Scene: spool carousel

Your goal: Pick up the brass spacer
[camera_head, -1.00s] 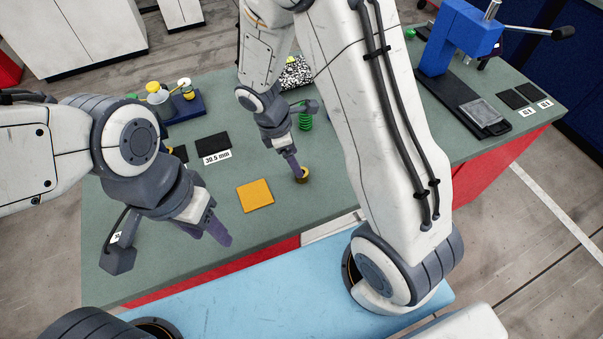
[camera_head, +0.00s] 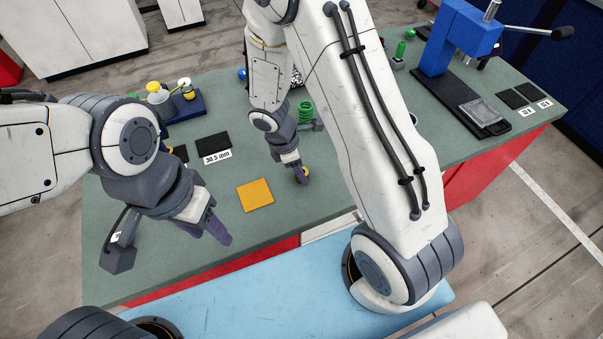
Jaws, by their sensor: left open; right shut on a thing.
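The brass spacer (camera_head: 307,171) is a small gold ring on the green bench, right of the orange pad. It is mostly hidden by the fingers of my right gripper (camera_head: 302,177). That gripper points down at it and is shut on it. I cannot tell whether the spacer touches the bench. My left gripper (camera_head: 219,231) is open and empty over the front left of the bench, apart from the spacer.
An orange pad (camera_head: 255,195) lies left of the spacer. Behind are a black pad (camera_head: 212,144) with a "30.5 mm" label, a green spring (camera_head: 306,111) and a blue stand (camera_head: 187,107) with yellow-topped parts. A blue press (camera_head: 450,45) stands at right. Bare bench surrounds the orange pad.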

